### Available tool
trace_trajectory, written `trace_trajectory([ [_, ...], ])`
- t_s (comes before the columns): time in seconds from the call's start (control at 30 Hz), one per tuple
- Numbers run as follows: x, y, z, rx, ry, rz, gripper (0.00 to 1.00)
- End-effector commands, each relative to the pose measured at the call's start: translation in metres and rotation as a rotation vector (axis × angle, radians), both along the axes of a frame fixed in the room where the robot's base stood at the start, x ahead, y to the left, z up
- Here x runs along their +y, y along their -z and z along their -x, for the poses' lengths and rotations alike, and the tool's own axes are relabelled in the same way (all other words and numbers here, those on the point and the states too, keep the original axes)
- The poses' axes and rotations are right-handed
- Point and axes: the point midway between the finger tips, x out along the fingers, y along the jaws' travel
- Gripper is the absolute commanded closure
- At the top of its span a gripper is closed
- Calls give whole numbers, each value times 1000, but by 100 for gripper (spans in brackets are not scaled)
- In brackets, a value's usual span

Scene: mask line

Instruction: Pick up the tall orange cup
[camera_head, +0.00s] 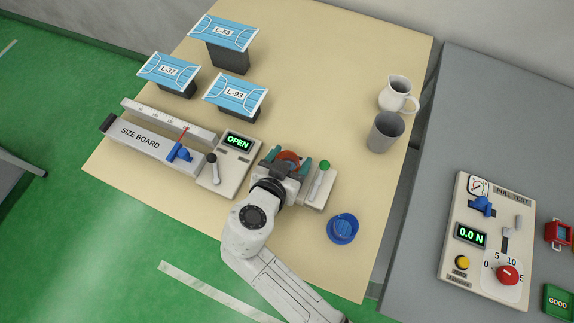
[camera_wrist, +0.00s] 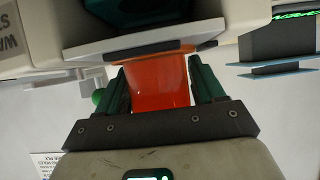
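The orange cup (camera_head: 290,157) stands within the panel station at the middle of the table, largely hidden by my gripper in the head view. In the wrist view the orange cup (camera_wrist: 158,85) fills most of the space between the dark green fingers. My gripper (camera_head: 287,161) has one finger on each side of the cup. The fingers lie very close to the cup's sides in the wrist view (camera_wrist: 160,82). I cannot tell whether they press on it or only surround it.
A panel reading OPEN (camera_head: 237,142) is just left of my gripper; a green-knobbed lever (camera_head: 322,178) is just right. A blue cup (camera_head: 342,229) stands front right. A grey cup (camera_head: 384,132) and white pitcher (camera_head: 397,95) stand far right. Blue masks (camera_head: 236,94) stand at the back left.

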Motion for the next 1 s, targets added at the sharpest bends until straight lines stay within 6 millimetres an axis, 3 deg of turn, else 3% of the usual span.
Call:
trace_trajectory([
  [0.07,0,0,0,0,0,0,40],
  [0.4,0,0,0,0,0,0,73],
  [1.0,1,-10,0,-1,-1,0,73],
])
